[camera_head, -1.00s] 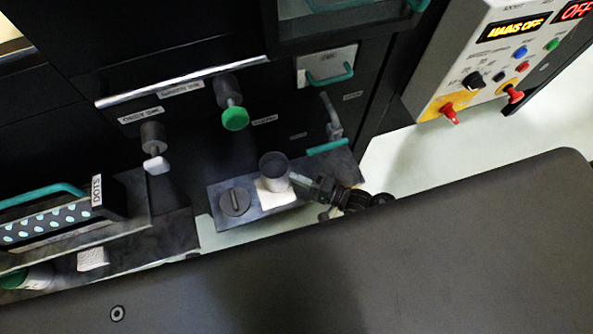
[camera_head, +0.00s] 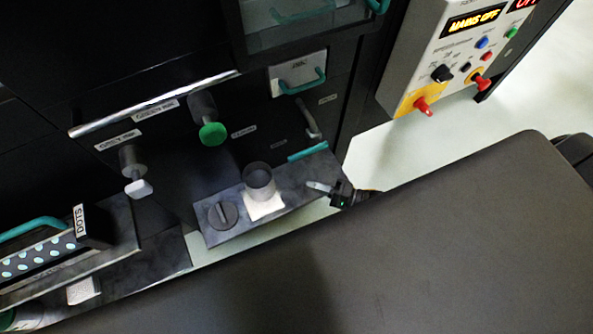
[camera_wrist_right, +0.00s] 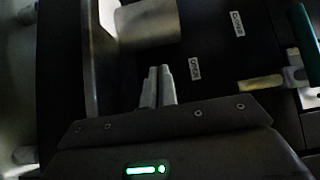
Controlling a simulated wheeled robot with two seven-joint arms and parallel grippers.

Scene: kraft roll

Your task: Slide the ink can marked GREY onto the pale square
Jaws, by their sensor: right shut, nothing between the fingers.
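A dark grey open-topped can (camera_head: 258,183) stands upright on a dark shelf. The pale square (camera_head: 266,209) shows at its foot, toward the front. The can's base overlaps the back of the square; how much of it is on the square is hidden. No marking on the can is legible. My right gripper (camera_head: 320,187) is shut and empty, to the right of the can with a gap between them. In the right wrist view its fingers (camera_wrist_right: 158,85) are together, with a grey cylinder, which looks like the can (camera_wrist_right: 148,22), beyond them. My left gripper is not in view.
A round dark lid (camera_head: 222,215) lies left of the can on the shelf (camera_head: 300,178). Taps with white (camera_head: 139,188) and green (camera_head: 212,133) knobs hang behind. A dotted box (camera_head: 35,255) stands at left, a control panel (camera_head: 450,60) at upper right.

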